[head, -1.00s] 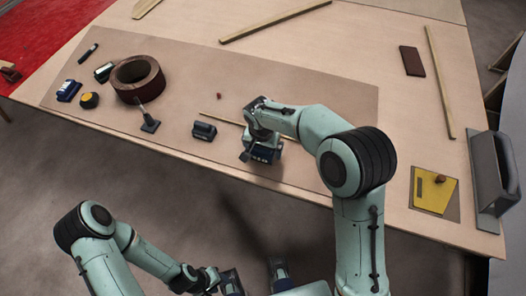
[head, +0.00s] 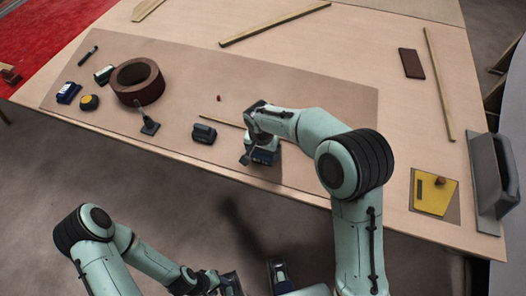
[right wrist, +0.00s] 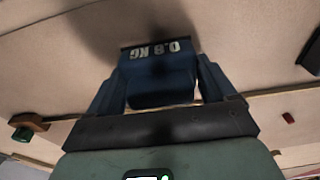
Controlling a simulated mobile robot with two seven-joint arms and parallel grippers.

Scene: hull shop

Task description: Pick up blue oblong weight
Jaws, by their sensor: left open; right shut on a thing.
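The blue oblong weight (right wrist: 160,82) shows in the right wrist view with a white "0.8 KG" label, upside down there. It is between the two fingers of my right gripper (right wrist: 160,92), which is shut on it. In the head view this gripper (head: 260,157) is over the front edge area of the brown mat, and the weight (head: 266,156) is partly hidden by the gripper and wrist. I cannot tell whether the weight touches the mat. My left gripper (head: 254,282) is open and empty, low in front of the table.
On the mat (head: 330,105) are another dark blue block (head: 203,133), a brown ring (head: 138,82), a black-based tool (head: 149,125), a yellow-topped round item (head: 89,102) and a blue item (head: 68,93). A thin stick lies behind the weight. A grey handled tool (head: 495,180) stands at right.

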